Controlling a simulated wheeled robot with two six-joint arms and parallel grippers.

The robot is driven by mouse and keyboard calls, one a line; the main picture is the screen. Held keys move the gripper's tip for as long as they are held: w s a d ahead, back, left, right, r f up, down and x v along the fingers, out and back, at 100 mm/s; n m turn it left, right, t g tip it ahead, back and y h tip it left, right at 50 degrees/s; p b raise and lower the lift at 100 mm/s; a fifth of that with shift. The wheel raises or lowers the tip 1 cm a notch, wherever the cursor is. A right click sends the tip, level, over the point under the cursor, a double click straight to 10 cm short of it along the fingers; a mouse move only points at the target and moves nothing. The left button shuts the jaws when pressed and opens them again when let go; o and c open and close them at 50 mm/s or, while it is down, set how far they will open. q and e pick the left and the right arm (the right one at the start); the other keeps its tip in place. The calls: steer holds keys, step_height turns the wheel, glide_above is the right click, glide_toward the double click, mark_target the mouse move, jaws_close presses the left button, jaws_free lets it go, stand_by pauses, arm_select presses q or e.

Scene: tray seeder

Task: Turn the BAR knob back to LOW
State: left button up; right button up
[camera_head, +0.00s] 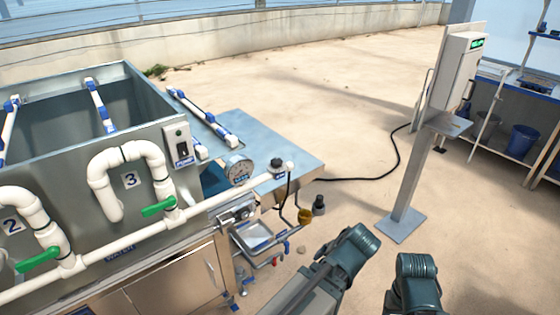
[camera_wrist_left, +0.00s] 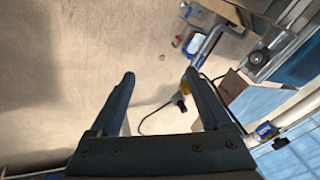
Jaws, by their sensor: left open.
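In the head view, a dark round knob (camera_head: 276,164) stands at the end of the white pipe, to the right of the round pressure gauge (camera_head: 239,170), with a small blue label below it. In the left wrist view, my left gripper (camera_wrist_left: 160,75) is open and empty, apart from the machine. My right gripper is not visible.
Green valve handles (camera_head: 158,207) lie along the white pipe on the tank front. A small metal tray (camera_head: 256,238) hangs below the gauge. A control box (camera_head: 457,72) on a post stands at right, with a cable across the floor. The floor between is mostly clear.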

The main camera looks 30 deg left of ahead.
arm_select(q)
steer(key=w+a+r+n+t+y+b, duration=0.2)
steer(key=w+a+r+t, duration=0.1)
steer(key=a, duration=0.5)
steer(key=w+a+r+n+t+y+b, duration=0.2)
steer(key=w+a+r+t+b, duration=0.1)
steer(key=a, duration=0.5)
steer(key=w+a+r+n+t+y+b, duration=0.2)
steer(key=w+a+r+t, duration=0.3)
steer(key=w+a, duration=0.1)
steer(key=shift+w+a+t+y+b, duration=0.3)
steer(key=shift+a, duration=0.6)
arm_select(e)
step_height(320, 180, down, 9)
